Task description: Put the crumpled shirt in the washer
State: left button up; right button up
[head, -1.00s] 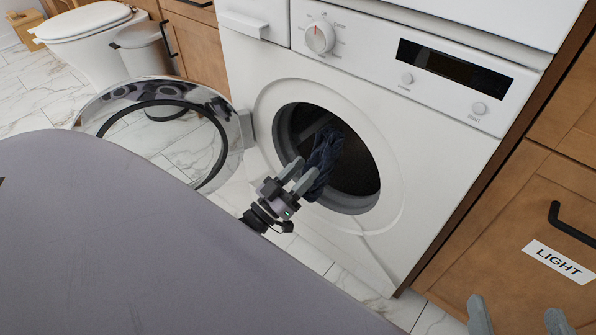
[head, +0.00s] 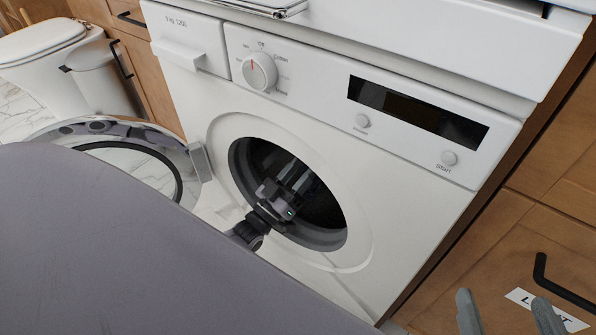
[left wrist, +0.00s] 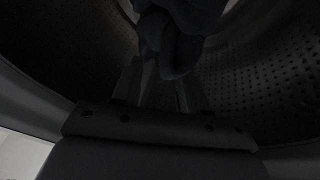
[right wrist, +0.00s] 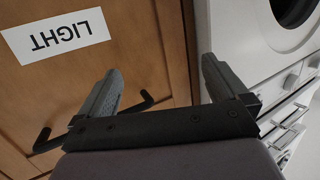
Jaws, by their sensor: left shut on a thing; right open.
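The white washer (head: 400,195) has its round door (head: 165,150) swung open to the left. My left gripper (head: 296,178) reaches through the round opening into the dark drum. In the left wrist view, it is shut on the crumpled dark blue shirt (left wrist: 178,35), which hangs between and beyond the fingers (left wrist: 163,82) inside the perforated drum (left wrist: 270,75). In the head view the shirt is lost in shadow behind the gripper. My right gripper (head: 507,305) is open and empty at the lower right, in front of the wooden cabinet; it also shows in the right wrist view (right wrist: 160,75).
A wooden cabinet (head: 490,265) with a black handle (head: 560,285) and a "LIGHT" label (right wrist: 56,36) stands right of the washer. A toilet (head: 40,55) and a bin (head: 100,80) are at the upper left.

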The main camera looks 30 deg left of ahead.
pick_arm(q)
jog(key=shift+w, duration=0.4)
pick_arm(e)
jog(key=shift+w, duration=0.35)
pick_arm(q)
jog(key=o, duration=1.2)
